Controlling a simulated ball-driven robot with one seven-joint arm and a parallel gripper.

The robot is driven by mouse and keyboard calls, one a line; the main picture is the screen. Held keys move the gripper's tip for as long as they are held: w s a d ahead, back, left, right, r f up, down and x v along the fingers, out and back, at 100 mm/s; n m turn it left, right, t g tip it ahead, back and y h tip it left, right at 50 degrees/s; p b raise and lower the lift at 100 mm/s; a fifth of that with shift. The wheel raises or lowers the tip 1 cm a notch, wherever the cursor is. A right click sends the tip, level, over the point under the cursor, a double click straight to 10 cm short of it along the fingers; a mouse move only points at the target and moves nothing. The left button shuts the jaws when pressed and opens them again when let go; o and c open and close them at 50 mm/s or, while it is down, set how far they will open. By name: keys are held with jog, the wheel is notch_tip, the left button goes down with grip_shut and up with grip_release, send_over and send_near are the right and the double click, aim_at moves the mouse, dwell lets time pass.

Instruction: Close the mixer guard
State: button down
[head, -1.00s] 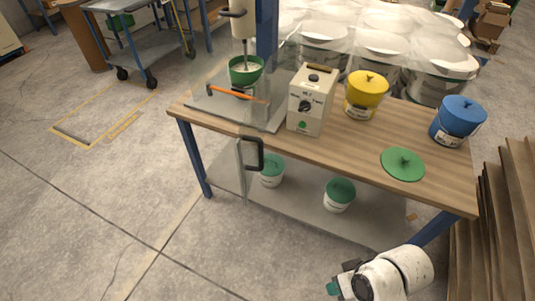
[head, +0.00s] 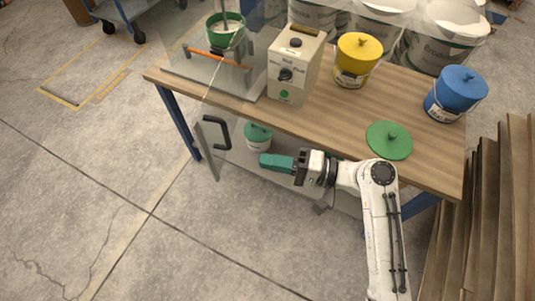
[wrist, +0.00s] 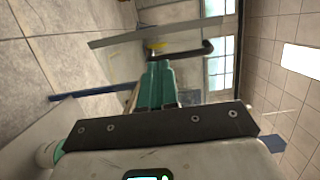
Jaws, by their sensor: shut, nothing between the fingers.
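The mixer guard is a clear panel with a grey edge (head: 210,164) and a black D-shaped handle (head: 216,132). It stands swung open, out past the front edge of the bench. In the wrist view the handle (wrist: 190,51) lies just beyond my fingertips. My gripper (head: 262,161) has green fingers, shut and empty, pointing left in the head view. It is right of the handle and a little lower in the picture, apart from it. The fingers also show in the wrist view (wrist: 156,75). Behind the guard, the mixer's green bowl (head: 225,30) stands on a grey base (head: 205,75).
A control box (head: 294,65) stands right of the mixer on the wooden bench (head: 330,120). A yellow bucket (head: 357,60), a blue bucket (head: 455,93) and a green lid (head: 389,140) are on the bench. Cardboard sheets (head: 490,220) stand at right.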

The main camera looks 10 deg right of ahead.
aim_at(208, 151)
jog(key=p+x, duration=0.1)
jog(key=x, duration=0.9)
jog(key=shift+a+p, duration=0.3)
jog(key=shift+p, duration=0.05)
jog(key=shift+w+a, duration=0.3)
jog(key=shift+a, duration=0.25)
